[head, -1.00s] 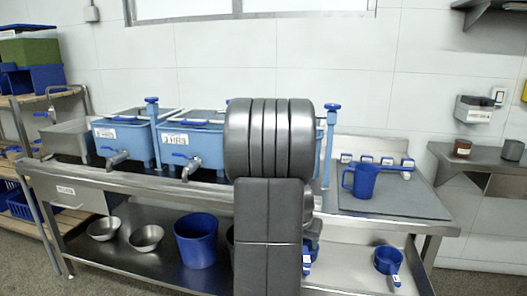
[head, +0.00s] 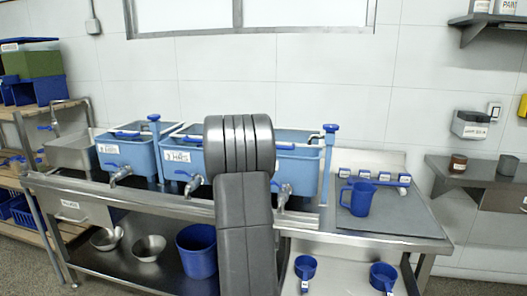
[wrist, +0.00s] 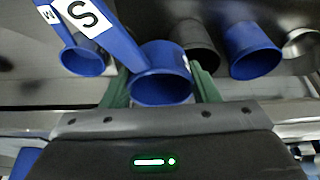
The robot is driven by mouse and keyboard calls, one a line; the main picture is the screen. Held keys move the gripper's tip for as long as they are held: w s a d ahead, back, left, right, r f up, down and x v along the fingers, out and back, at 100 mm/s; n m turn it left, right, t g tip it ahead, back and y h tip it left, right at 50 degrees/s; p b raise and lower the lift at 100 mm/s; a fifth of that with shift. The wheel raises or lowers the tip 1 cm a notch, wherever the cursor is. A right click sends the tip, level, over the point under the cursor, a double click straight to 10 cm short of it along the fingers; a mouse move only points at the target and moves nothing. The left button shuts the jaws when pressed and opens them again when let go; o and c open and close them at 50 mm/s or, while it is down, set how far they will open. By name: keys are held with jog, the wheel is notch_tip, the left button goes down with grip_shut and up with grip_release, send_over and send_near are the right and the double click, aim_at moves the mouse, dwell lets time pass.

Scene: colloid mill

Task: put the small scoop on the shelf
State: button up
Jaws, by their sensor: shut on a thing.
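The small scoop (wrist: 160,88) is blue, with a white "S" label on its handle, and shows in the wrist view. My gripper (wrist: 162,82) has its green fingers on both sides of the scoop's cup and is shut on it. In the head view, my arm hides the gripper and the held scoop. A higher wall shelf (head: 485,19) is cut off at the top right.
Two other blue scoops (head: 305,266) (head: 382,275) lie on the bench's lower level, right of my arm. A blue bucket (head: 197,250) and metal bowls (head: 149,247) stand left. A blue jug (head: 359,198) and a labelled blue rack (head: 375,179) are on the bench top.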

jog(key=shift+n, duration=0.6)
jog(key=p+v, duration=0.2)
jog(key=p, duration=0.1)
jog(key=p+v, duration=0.2)
jog(key=p, duration=0.1)
jog(key=shift+w+d+r, duration=0.1)
jog(key=shift+w+d, duration=0.05)
jog(key=shift+d, duration=0.05)
jog(key=shift+s+r+n+y+p, duration=0.2)
jog(key=shift+r+n+y+p, duration=0.1)
jog(key=shift+p, duration=0.6)
